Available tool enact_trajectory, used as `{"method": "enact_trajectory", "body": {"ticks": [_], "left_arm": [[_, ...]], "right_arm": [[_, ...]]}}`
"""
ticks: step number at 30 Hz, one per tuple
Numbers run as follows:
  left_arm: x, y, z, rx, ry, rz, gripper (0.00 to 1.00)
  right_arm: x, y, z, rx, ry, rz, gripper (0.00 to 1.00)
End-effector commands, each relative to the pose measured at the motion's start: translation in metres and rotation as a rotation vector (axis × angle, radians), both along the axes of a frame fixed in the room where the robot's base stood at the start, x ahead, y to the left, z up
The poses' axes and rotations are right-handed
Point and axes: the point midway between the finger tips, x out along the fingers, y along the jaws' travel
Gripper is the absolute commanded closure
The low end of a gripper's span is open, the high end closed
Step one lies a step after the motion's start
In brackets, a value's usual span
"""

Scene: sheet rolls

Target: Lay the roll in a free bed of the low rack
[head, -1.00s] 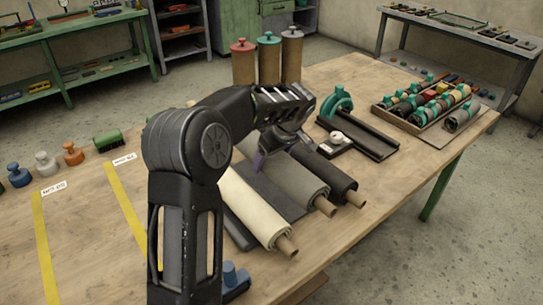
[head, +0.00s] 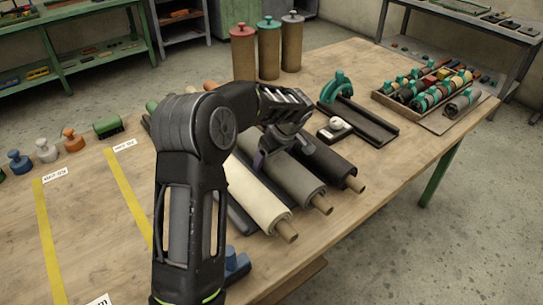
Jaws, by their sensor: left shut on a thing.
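My left gripper (head: 268,156) is shut on a grey roll (head: 297,180) around its middle-to-far part. The grey roll lies between a cream roll (head: 262,202) and a dark roll (head: 332,163), roughly parallel to both. Its tan core end is nearly in line with theirs. The low rack is mostly hidden under the rolls; a dark edge of it (head: 240,217) shows left of the cream roll. I cannot tell whether the grey roll touches its bed. My arm hides the rolls' far ends. My right gripper is not in view.
Three upright capped rolls (head: 268,52) stand behind. A dark tray with a teal tool (head: 362,122) and a crate of small rolls (head: 425,92) are to the right. Several knobbed weights (head: 46,150) and yellow strips are left. Bare table lies at the front left.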

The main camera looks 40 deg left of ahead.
Motion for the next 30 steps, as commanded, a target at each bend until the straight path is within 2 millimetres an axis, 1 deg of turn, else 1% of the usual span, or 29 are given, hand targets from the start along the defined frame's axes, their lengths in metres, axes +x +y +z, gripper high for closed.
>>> {"method": "enact_trajectory", "body": {"ticks": [1,5,6,12,20,24,25,28,30], "left_arm": [[0.002,0.001,0.003,0.003,-0.010,-0.001,0.92],[0.002,0.001,0.000,0.003,-0.010,-0.001,0.92],[0.000,0.000,-0.003,0.000,0.000,0.000,0.17],[0.000,0.000,-0.003,0.000,0.000,0.000,0.00],[0.000,0.000,-0.002,0.000,0.000,0.000,0.00],[0.000,0.000,0.004,0.000,0.000,0.000,0.00],[0.000,-0.001,0.004,0.001,-0.001,0.000,0.00],[-0.001,-0.006,0.016,0.000,-0.003,0.000,0.00],[-0.002,-0.011,0.028,0.001,-0.004,-0.001,0.00]], "right_arm": [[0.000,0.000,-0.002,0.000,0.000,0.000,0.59],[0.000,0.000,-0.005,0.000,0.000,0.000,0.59],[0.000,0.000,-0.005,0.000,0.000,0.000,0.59],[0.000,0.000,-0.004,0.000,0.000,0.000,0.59],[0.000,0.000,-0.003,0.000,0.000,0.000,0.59],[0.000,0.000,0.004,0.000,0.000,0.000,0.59],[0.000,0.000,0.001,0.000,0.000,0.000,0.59],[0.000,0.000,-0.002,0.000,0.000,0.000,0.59],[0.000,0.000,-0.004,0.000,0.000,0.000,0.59]]}}
